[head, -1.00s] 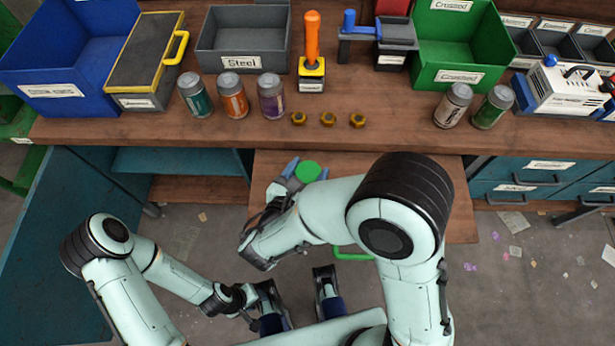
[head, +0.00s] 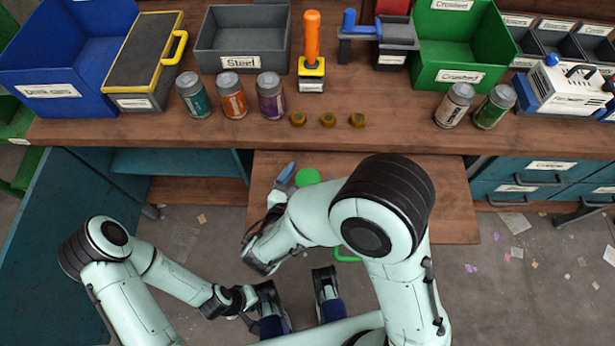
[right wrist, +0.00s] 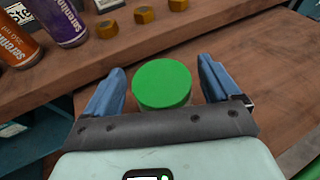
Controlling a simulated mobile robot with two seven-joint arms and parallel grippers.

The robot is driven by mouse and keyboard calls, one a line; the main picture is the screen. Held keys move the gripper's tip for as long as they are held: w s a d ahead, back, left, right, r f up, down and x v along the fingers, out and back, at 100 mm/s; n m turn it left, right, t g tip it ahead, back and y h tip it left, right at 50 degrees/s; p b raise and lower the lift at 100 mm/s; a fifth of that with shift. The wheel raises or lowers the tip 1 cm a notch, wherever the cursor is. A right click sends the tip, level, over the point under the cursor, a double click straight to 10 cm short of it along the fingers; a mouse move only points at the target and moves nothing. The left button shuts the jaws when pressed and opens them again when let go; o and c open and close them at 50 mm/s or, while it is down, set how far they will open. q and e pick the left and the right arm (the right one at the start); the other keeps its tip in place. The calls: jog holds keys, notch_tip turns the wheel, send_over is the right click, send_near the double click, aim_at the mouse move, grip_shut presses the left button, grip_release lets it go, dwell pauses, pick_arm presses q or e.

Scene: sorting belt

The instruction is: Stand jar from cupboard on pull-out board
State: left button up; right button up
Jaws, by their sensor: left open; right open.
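The jar shows in the right wrist view as a round green lid (right wrist: 162,84) with a little clear body below. In the head view its lid (head: 307,177) is over the pull-out board (head: 440,200); my right arm hides the jar's base, so I cannot see its contact with the board. My right gripper (right wrist: 161,82) is open, its blue fingers on either side of the jar with visible gaps. My left gripper (head: 302,312) is open and empty, low in the head view. The teal cupboard (head: 180,162) is under the bench at left.
The bench (head: 400,130) above the board carries several cans, brass nuts (head: 328,119), a blue bin (head: 60,60), a grey Steel bin (head: 240,45) and a green bin (head: 460,45). The board's right side is clear. Drawers (head: 540,172) are at right.

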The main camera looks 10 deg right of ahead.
jog(key=p+v, duration=0.1)
jog(key=v, duration=1.1)
